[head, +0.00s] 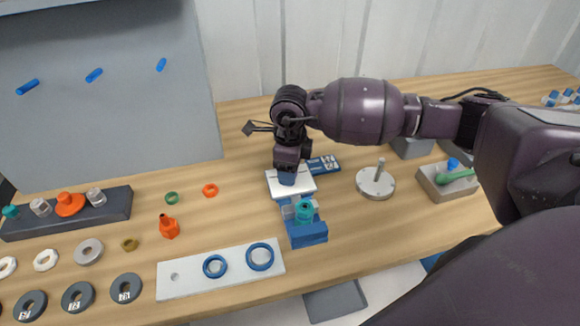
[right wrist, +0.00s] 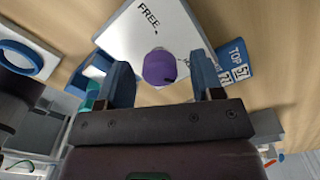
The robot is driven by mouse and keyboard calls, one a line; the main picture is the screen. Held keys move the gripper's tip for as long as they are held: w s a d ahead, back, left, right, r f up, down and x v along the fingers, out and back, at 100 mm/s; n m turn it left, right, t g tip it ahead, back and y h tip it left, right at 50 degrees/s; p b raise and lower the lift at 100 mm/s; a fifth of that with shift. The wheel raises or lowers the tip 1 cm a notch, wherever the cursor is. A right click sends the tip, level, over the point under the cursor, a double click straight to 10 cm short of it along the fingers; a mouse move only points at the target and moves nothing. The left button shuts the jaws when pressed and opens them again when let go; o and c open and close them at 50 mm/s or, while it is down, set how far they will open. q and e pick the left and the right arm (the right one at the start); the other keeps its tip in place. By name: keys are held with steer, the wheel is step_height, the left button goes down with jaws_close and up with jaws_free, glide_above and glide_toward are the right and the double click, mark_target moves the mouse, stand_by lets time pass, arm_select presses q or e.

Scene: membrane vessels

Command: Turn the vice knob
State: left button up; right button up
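A purple knob (right wrist: 158,68) stands on a white plate (right wrist: 130,40) marked "FREE" in the right wrist view. The plate also shows in the head view (head: 309,184), where my gripper hides the knob. A blue vice (head: 308,233) with a teal part (head: 304,211) at its jaws adjoins the plate's near side. My right gripper (head: 287,179) points down over the plate. In the right wrist view its blue fingers (right wrist: 162,82) are apart, one to each side of the knob. I cannot tell whether they touch it. My left gripper is not in view.
A blue labelled block (head: 324,163) lies behind the plate. A round grey stand with a post (head: 376,181) and a grey tray (head: 447,182) are to the right. A white board with blue rings (head: 195,277) lies front left, near an orange bottle (head: 169,228). Bare wood lies between.

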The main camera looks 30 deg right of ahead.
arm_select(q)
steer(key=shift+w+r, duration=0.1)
arm_select(e)
step_height(320, 180, up, 9)
steer(key=shift+r, duration=0.15)
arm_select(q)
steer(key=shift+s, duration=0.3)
arm_select(e)
steer(key=shift+r, duration=0.75)
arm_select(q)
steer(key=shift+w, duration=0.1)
